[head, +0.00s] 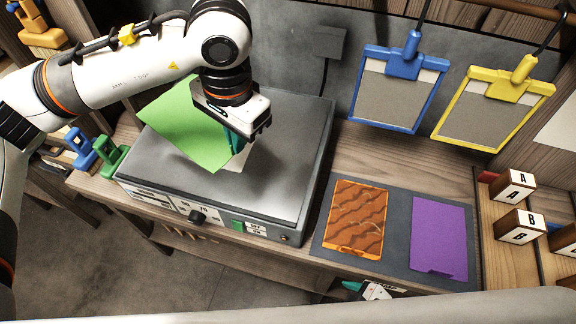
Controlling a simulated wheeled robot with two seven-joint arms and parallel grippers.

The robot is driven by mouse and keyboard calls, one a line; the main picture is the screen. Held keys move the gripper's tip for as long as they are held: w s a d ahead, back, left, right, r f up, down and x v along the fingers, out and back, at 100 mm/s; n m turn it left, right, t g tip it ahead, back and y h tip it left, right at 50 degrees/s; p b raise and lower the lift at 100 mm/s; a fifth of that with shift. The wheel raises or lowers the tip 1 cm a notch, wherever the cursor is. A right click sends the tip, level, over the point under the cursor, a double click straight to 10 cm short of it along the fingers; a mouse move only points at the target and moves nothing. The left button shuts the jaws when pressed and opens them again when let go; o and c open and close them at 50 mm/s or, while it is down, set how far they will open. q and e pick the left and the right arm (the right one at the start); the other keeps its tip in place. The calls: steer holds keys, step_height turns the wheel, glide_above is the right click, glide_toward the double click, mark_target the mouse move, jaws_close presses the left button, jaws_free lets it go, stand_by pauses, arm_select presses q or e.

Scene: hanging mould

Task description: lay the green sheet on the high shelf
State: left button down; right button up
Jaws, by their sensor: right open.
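The green sheet (182,122) is over the left part of a grey hot plate and reaches past its back left edge. My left gripper (235,143) points down at the sheet's right end, its teal fingers closed on that edge. The finger tips are partly hidden, and I cannot tell how far the sheet is above the plate. My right gripper (352,287) shows only in part at the bottom, below the bench's front edge; it is open and looks empty. I cannot make out which surface is the high shelf.
The hot plate (285,130) stands on the wooden bench. A dark mat (399,222) carries an orange patterned sheet (357,218) and a purple sheet (439,236). Blue (379,126) and yellow (470,142) frames hang behind. Lettered blocks (513,187) stand at right; green (110,160) and blue clamps at left.

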arm_select(q)
steer(key=shift+w, duration=0.1)
arm_select(e)
steer(key=w+a+r+t+y, duration=0.2)
steer(key=w+a+r+y, duration=0.15)
steer(key=w+r, duration=0.45)
steer(key=w+a+r+t+y, duration=0.2)
steer(key=w+a+r+y, duration=0.15)
steer(key=r, duration=0.85)
steer(key=w+a+r+t+y, duration=0.2)
steer(key=w+a+r, duration=0.25)
steer(key=r, duration=0.55)
steer(key=shift+n, duration=0.3)
steer(key=x, duration=1)
steer(key=shift+w+d, duration=0.15)
steer(key=shift+w, duration=0.35)
steer(key=shift+w+a+f, duration=0.2)
steer(key=shift+w+a, duration=0.15)
steer(key=shift+a, duration=0.1)
